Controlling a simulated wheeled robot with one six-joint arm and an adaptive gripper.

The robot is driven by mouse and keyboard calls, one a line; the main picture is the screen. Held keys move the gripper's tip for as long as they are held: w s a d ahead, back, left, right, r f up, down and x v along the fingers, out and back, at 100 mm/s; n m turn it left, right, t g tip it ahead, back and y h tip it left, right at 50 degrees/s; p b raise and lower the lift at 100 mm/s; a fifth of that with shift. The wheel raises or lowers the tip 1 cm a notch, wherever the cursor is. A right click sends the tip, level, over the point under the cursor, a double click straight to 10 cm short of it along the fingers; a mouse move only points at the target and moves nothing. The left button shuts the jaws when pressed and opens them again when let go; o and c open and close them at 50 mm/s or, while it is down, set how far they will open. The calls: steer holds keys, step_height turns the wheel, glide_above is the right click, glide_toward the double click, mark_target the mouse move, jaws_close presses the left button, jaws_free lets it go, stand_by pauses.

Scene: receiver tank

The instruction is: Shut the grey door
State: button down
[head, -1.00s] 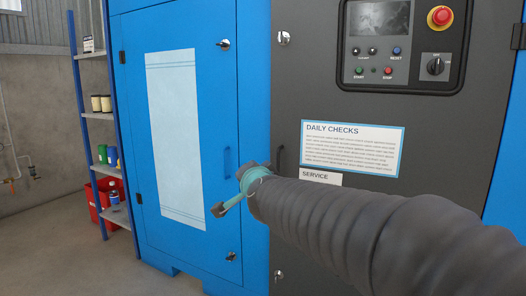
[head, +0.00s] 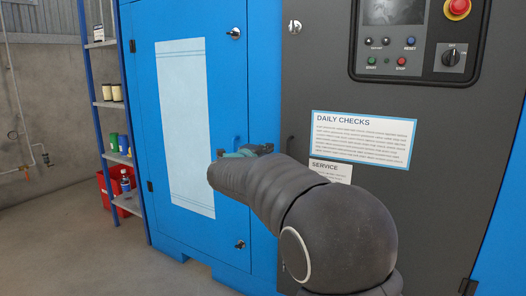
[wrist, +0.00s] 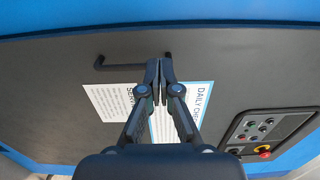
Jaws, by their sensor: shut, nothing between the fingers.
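The grey door (head: 330,225) is a dark panel with a control panel, a DAILY CHECKS sheet (head: 362,138) and a SERVICE label on it. In the wrist view the grey door (wrist: 60,85) fills most of the picture, with blue cabinet along the top. I cannot tell how wide any gap at its edge is. Its black bar handle (wrist: 132,63) lies just left of my fingertips. My gripper (wrist: 160,70) is shut and empty in front of the door. In the head view my gripper (head: 250,152) is mostly hidden behind my own arm.
A blue door (head: 222,90) with a pale sheet and latches (head: 233,33) is left of the grey door. A shelf (head: 115,104) with cans and a red bin (head: 112,190) stands further left. An emergency stop (head: 457,6) sits upper right. Floor at lower left is clear.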

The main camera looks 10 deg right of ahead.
mark_target(282, 139)
steer(key=x, duration=0.9)
steer(key=shift+w+p, duration=0.1)
steer(key=shift+p, duration=0.25)
